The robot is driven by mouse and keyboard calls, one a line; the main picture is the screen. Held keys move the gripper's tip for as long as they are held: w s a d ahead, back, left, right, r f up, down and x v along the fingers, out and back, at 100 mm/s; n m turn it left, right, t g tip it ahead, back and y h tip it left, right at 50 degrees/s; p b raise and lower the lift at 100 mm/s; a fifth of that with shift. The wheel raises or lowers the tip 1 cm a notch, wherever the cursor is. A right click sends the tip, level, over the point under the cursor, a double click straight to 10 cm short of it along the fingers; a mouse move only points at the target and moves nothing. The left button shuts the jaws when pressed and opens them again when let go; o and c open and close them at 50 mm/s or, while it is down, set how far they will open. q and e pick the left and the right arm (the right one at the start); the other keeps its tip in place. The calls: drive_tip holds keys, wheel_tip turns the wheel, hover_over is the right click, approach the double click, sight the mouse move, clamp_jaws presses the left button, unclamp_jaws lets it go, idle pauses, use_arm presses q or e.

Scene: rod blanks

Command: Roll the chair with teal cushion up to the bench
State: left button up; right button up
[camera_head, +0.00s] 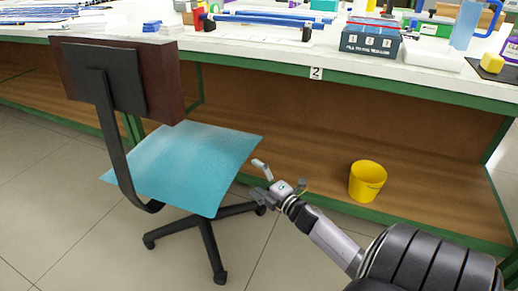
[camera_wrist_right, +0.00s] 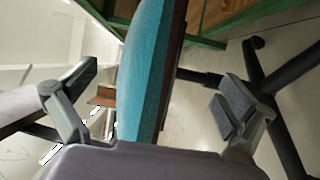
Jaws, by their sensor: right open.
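The chair with the teal cushion (camera_head: 195,165) stands left of centre in the head view, close to the bench (camera_head: 300,73). Its dark brown backrest (camera_head: 160,80) overlaps the bench edge in the picture, and its black wheeled base (camera_head: 208,245) is on the floor. My right gripper (camera_head: 261,181) is open at the right side of the cushion. In the right wrist view, the cushion (camera_wrist_right: 145,70) appears edge-on between the spread fingers (camera_wrist_right: 155,105). I cannot tell whether they touch it. My left gripper is out of view.
A yellow bucket (camera_head: 367,181) stands on the wooden lower shelf (camera_head: 300,150) of the bench, right of my right gripper. The green bench frame crosses behind the chair. Tools, boxes and a blue jug (camera_head: 466,25) are on the bench top. Tiled floor is clear at the front left.

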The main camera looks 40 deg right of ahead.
drive_tip(key=shift+s+a, duration=0.1)
drive_tip(key=shift+s, duration=0.8)
